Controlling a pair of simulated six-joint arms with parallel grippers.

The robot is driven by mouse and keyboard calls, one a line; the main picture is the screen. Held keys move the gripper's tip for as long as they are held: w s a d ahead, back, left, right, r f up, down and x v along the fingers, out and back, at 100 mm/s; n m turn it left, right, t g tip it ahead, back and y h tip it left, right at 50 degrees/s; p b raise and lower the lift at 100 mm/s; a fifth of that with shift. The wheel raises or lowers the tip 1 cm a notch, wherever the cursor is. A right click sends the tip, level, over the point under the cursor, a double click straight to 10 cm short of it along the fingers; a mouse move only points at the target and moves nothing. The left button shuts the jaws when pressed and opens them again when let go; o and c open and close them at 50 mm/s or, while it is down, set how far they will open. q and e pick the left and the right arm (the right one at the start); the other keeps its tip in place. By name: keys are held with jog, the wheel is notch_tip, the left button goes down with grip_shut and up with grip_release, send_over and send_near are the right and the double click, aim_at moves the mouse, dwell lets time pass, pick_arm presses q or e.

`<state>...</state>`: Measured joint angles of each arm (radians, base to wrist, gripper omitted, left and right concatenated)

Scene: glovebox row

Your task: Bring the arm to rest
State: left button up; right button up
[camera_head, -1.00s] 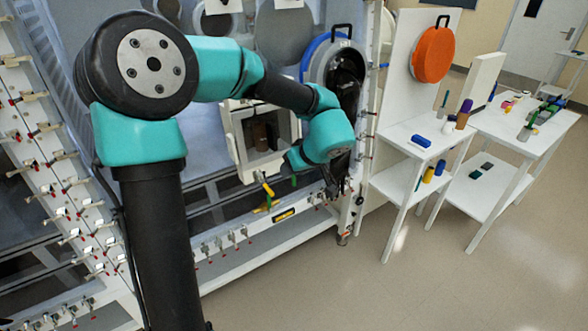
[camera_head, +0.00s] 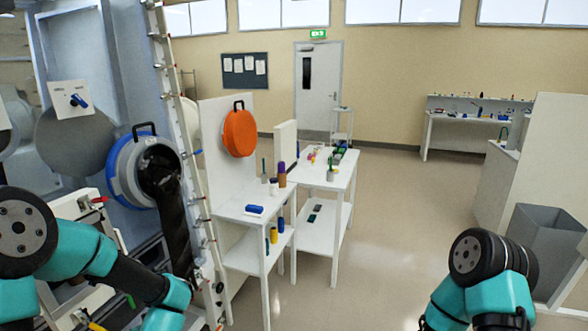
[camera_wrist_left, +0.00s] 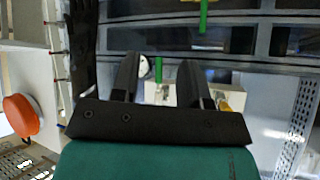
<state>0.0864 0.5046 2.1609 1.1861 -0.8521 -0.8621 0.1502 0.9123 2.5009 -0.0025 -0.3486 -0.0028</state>
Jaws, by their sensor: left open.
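My left arm (camera_head: 85,250) reaches in at the lower left of the head view, in front of the glovebox row. Its gripper is outside that view. In the left wrist view my left gripper (camera_wrist_left: 158,78) has its two dark fingers apart, with nothing visible held between them. Beyond the fingers are a white block-like part, a green handle (camera_wrist_left: 203,15) and dark glovebox panels. My right arm (camera_head: 490,285) is bent at the lower right of the head view, over open floor. The right gripper is not in view.
A round port with a blue ring (camera_head: 122,172) and a dark hanging glove (camera_head: 175,225) is close to my left arm. A white table (camera_head: 235,205) with bottles stands beyond. A grey bin (camera_head: 545,235) is at right. The middle floor is clear.

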pick_arm(q)
jog(key=s+d+f+m+h, duration=0.2)
jog(key=s+d+f+h, duration=0.15)
jog(key=f, duration=0.35)
jog(key=s+d+f+m+h, duration=0.2)
jog(key=d+f+h, duration=0.1)
jog(key=d+f, duration=0.3)
jog(key=s+d+f+m+g+h, duration=0.2)
jog(key=s+d+f+g+h, duration=0.2)
jog(key=s+f, duration=0.5)
jog(key=shift+s+d+m+g, duration=0.3)
jog(key=shift+s+d+g, duration=0.4)
jog(key=shift+d, duration=0.35)
